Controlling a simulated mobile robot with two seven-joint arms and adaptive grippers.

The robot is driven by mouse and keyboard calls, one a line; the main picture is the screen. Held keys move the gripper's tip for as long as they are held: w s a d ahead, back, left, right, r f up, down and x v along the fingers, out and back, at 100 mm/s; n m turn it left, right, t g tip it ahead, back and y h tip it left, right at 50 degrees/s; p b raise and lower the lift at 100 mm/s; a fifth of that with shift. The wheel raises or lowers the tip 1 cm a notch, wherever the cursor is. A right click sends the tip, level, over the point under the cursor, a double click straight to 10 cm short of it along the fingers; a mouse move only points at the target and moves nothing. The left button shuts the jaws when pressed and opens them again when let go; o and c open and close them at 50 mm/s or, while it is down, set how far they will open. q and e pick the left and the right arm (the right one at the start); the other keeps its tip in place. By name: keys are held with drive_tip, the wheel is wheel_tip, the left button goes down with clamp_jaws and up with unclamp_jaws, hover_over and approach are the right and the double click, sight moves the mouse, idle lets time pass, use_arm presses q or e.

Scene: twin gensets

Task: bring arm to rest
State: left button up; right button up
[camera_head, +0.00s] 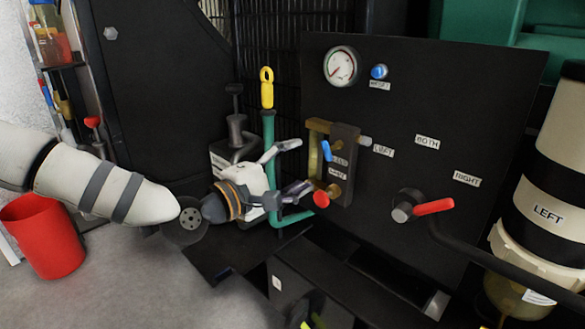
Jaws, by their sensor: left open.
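My left arm (105,188) comes in from the left, white with grey bands. My left gripper (302,166) is open, with its fingers spread and pointing right. Nothing shows between the fingers. It is in front of the green pipe (268,135) and just left of the brass valve block (315,150) with a blue lever (327,150) and a red knob (321,199). I cannot tell whether a fingertip touches the block. My right gripper is not in view.
A black panel (450,100) carries a gauge (340,66), a blue button (379,71) and a red-handled selector (432,207) pointing right, toward RIGHT. A filter canister (548,190) labelled LEFT stands at right. A yellow handle (267,88) tops the pipe. A red bin (42,238) stands lower left.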

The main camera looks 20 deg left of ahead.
use_arm(q)
drive_tip(key=shift+s+a, duration=0.1)
drive_tip(key=shift+s, duration=0.35)
